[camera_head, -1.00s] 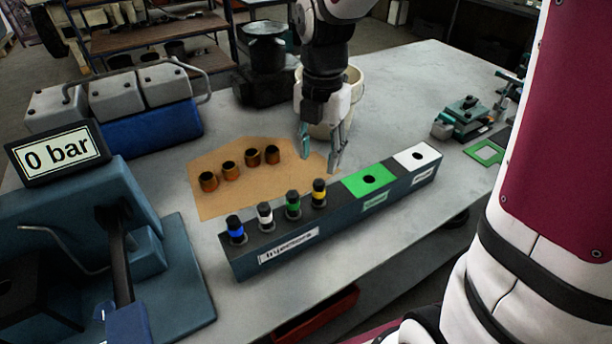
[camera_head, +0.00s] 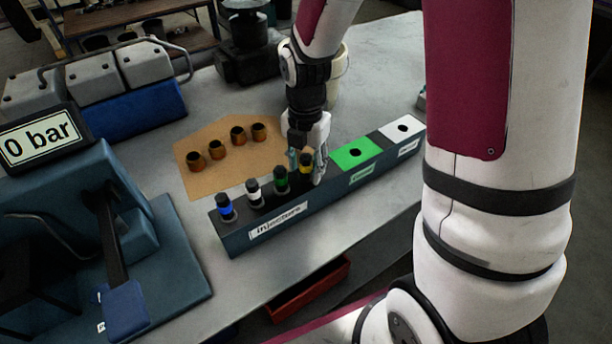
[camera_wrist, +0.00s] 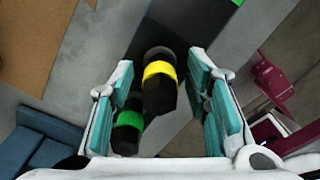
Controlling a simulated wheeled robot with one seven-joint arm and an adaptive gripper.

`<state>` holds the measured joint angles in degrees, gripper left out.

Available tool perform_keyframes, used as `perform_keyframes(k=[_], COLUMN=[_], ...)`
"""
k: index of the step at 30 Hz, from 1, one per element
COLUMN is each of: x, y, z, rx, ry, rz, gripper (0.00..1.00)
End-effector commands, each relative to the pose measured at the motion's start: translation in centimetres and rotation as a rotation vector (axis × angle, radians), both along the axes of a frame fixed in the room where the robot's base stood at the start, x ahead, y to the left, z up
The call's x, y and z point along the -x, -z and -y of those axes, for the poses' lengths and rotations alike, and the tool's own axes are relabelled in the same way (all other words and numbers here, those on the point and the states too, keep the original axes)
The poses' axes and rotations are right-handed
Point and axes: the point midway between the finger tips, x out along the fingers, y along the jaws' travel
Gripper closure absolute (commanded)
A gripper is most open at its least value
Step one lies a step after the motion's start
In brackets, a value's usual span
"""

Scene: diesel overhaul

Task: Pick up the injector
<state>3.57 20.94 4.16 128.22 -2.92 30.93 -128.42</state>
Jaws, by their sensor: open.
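Several injectors stand upright in the rack (camera_head: 280,226) labelled "Injectors": one with a blue band (camera_head: 226,208), one with a white band (camera_head: 254,194), one with a green band (camera_head: 281,182) and one with a yellow band (camera_head: 305,165). My gripper (camera_head: 306,168) is open at the yellow-banded injector. In the wrist view the yellow-banded injector (camera_wrist: 160,84) stands between the two teal finger pads of my gripper (camera_wrist: 168,105), with a gap on the right. The green-banded injector (camera_wrist: 128,130) is close beside the left finger, partly hidden.
The rack's right part has an empty hole in a green square (camera_head: 355,153) and one in a white square (camera_head: 402,128). Several copper-coloured sleeves (camera_head: 238,134) stand on brown cardboard (camera_head: 207,181) behind the rack. A blue tester with a "0 bar" display (camera_head: 42,146) is at left.

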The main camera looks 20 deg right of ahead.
Motion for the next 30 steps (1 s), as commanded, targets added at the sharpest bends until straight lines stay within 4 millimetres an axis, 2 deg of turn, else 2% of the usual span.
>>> perform_keyframes(k=[4,9,10,23,30], x=[0.0,0.0,0.0,-0.1,-0.1], y=[0.0,0.0,0.0,-0.3,-2.6], z=[0.0,0.0,0.0,0.0,0.0], rx=[0.0,0.0,0.0,-0.001,0.0], ry=[0.0,0.0,0.0,0.0,0.0], rz=[0.0,0.0,0.0,0.002,0.004], gripper=[0.57,0.95,1.0,1.0,1.0])
